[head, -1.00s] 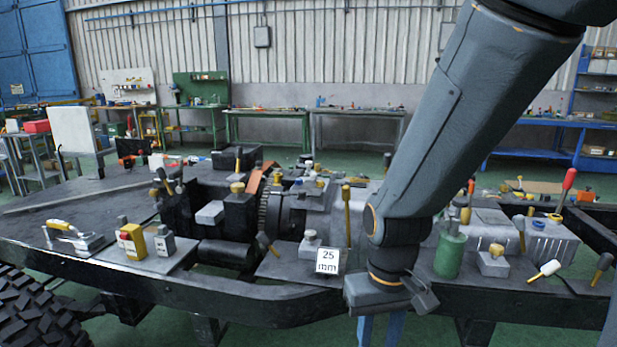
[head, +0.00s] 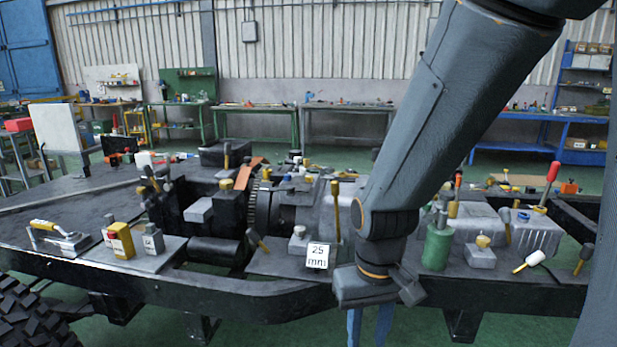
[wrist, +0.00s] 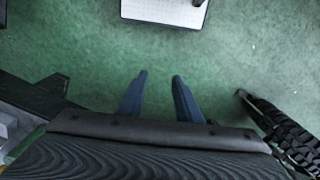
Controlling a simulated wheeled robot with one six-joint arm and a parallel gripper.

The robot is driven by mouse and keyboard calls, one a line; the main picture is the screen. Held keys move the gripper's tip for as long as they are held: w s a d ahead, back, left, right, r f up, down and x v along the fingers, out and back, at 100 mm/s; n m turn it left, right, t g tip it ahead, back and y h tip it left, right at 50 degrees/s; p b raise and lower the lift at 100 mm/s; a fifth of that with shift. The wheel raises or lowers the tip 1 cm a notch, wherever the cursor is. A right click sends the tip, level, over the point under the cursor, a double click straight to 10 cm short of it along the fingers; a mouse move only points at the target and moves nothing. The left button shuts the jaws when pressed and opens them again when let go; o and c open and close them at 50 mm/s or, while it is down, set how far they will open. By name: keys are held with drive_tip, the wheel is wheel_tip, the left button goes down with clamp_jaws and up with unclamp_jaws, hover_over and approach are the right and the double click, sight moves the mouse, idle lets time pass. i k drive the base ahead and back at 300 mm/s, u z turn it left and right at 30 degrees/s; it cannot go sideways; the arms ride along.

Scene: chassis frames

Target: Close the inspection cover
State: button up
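A pale upright panel (head: 57,128) stands at the far left of the chassis. It may be the raised inspection cover, but I cannot tell for sure. My gripper (head: 369,326) points down at the near edge of the chassis, right of the "25 mm" sign and far from this panel. In the wrist view my gripper's two blue fingers (wrist: 158,80) are apart, with only green floor visible between them. It is open and empty.
The black chassis rail (head: 225,287) runs along the front. A "25 mm" sign (head: 318,255) is left of my gripper, a green cylinder (head: 437,248) right of it. A yellow-handled tool (head: 58,236) and a yellow box (head: 120,240) lie at left. A tyre (head: 35,314) is at lower left.

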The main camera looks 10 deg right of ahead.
sight(296, 184)
drive_tip(key=k, duration=0.65)
drive_tip(key=z, duration=0.5)
drive_tip(key=i, duration=1.35)
drive_tip(key=u, duration=0.45)
